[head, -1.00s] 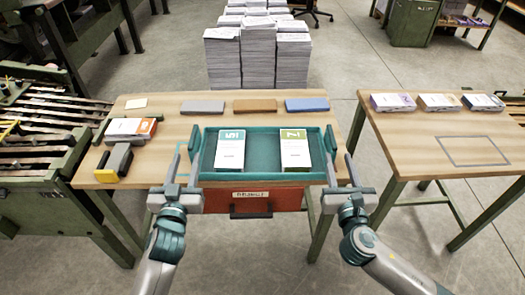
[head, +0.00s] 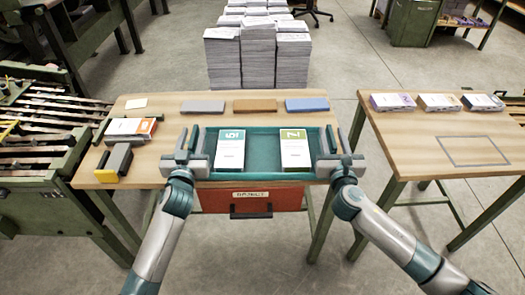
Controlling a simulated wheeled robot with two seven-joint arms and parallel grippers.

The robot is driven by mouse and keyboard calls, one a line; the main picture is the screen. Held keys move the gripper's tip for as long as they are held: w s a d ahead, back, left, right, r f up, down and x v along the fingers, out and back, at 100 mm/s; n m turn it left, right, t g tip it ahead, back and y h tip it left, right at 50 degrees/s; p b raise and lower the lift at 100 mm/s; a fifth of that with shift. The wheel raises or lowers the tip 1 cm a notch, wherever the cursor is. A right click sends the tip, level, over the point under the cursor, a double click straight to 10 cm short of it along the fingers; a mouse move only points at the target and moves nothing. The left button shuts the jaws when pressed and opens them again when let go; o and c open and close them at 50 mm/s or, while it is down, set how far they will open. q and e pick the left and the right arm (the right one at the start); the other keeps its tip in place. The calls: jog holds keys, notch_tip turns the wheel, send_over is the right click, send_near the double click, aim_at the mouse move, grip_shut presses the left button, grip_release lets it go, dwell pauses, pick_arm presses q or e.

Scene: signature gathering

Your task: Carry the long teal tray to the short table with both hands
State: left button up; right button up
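The long teal tray (head: 262,176) lies on the left wooden table near its front edge. It holds a teal-topped card box (head: 230,155) and a green-topped card box (head: 296,154), side by side. My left gripper (head: 187,139) is at the tray's left end, and my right gripper (head: 338,139) is at its right end. Their fingers point away over the table, beside the tray's end walls. I cannot tell whether they are closed on the ends. The right wooden table (head: 425,145) carries a dark rectangular outline and stands apart, across a gap.
Grey (head: 203,106), brown (head: 255,105) and blue (head: 307,104) blocks line up behind the tray. A red drawer (head: 252,201) hangs below the tray.

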pick_arm(q)
jog(key=shift+c, duration=0.3)
pick_arm(e)
jog(key=shift+c, duration=0.3)
pick_arm(q)
grip_shut()
pick_arm(e)
grip_shut()
dwell(0.4)
pick_arm(q)
jog(key=shift+r, duration=0.15)
